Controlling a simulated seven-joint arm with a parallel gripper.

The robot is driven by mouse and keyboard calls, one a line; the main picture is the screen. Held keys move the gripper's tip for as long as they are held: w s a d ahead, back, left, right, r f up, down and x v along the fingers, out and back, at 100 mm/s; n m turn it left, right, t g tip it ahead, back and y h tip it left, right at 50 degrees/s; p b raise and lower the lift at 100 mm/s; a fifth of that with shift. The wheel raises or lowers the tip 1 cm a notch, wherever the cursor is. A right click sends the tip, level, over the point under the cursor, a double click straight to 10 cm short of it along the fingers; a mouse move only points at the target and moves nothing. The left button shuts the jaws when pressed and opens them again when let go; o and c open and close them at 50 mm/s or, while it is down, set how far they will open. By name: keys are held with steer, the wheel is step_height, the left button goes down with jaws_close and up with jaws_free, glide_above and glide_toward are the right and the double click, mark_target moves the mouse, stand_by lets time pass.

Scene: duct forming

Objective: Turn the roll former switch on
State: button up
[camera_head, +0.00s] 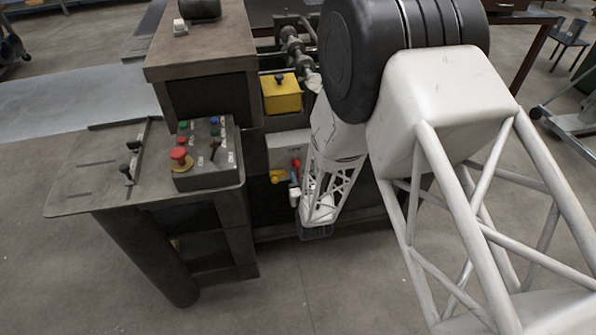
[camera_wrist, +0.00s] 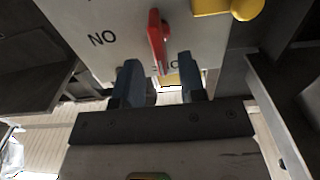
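The roll former switch is a red lever (camera_wrist: 157,38) on a grey box (camera_wrist: 100,20) marked with dark lettering. In the wrist view the lever points roughly down the picture, towards my gripper. My gripper (camera_wrist: 159,68) is open, with its two blue-grey fingers apart on either side of the lever's lower end. A clear gap shows between the lever and each finger, and whether the tip lies fully between them in depth is unclear. In the head view the red lever (camera_head: 296,164) shows small on the box (camera_head: 287,143), and my gripper (camera_head: 294,190) is just below it, partly hidden by my arm.
A yellow knob (camera_wrist: 247,9) sits beside the lever on the box. A control panel (camera_head: 207,172) with a red mushroom button (camera_head: 180,155) stands to the left on the machine's table (camera_head: 85,190). A yellow box (camera_head: 282,97) is above. Open floor lies in front.

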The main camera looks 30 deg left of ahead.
mark_target(298, 173)
steer(key=shift+x, duration=1.65)
steer(key=shift+c, duration=0.3)
jaws_close()
